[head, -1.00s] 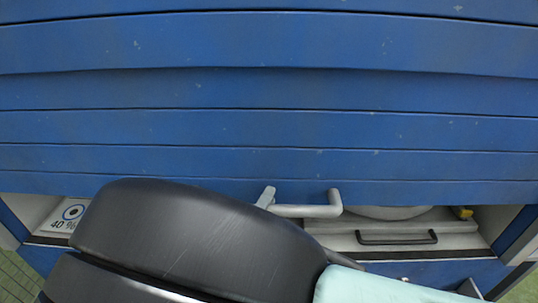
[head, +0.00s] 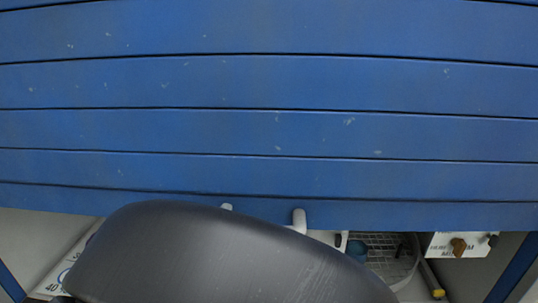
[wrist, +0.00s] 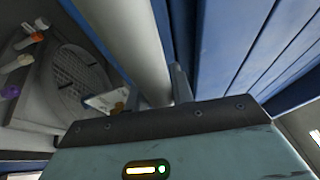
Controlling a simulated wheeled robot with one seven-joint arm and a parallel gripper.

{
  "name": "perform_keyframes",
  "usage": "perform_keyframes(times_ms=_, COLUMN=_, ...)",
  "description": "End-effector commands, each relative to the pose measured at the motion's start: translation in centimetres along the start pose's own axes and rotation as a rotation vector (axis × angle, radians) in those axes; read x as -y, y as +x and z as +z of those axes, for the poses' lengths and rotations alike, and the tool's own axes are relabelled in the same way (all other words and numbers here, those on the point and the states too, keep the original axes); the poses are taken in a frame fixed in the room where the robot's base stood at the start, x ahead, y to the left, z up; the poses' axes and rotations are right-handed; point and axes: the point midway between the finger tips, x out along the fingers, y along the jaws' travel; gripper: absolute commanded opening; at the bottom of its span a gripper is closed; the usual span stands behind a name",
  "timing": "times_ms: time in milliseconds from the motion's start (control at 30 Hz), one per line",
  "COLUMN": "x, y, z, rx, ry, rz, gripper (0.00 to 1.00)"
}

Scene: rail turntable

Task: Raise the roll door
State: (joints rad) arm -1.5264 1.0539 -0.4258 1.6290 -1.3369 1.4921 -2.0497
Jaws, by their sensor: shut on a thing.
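The blue slatted roll door (head: 270,130) fills most of the head view, and its lower edge hangs above an open gap. Its grey bar handle (head: 299,220) is at that lower edge, partly hidden by my black arm. In the wrist view the handle (wrist: 130,35) runs as a thick pale bar into my gripper, beside the blue slats. My gripper (wrist: 168,98) is shut on the handle. Its fingertips are mostly hidden in the wrist view, and my arm covers the gripper in the head view.
Beneath the door a pale compartment shows a round gridded turntable (head: 385,250), a white label block (head: 455,245) with a brown knob, and a yellow piece (head: 432,280). A printed card (head: 68,270) is at the left. Blue side posts bound the opening.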

Motion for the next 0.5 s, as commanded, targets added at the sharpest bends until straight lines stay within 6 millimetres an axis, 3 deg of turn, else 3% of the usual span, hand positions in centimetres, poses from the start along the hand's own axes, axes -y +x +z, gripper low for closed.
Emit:
perform_keyframes(times_ms=367, x=0.29, y=0.02, z=0.09, rx=-0.002, ry=0.001, rz=-0.002, gripper=0.00)
perform_keyframes(times_ms=400, x=0.29, y=0.02, z=0.09, rx=-0.002, ry=0.001, rz=-0.002, gripper=0.29)
perform_keyframes(times_ms=467, x=0.27, y=0.01, z=0.09, rx=-0.002, ry=0.001, rz=-0.001, gripper=0.45)
perform_keyframes(times_ms=500, x=0.26, y=0.01, z=0.09, rx=-0.001, ry=0.000, rz=-0.001, gripper=0.45)
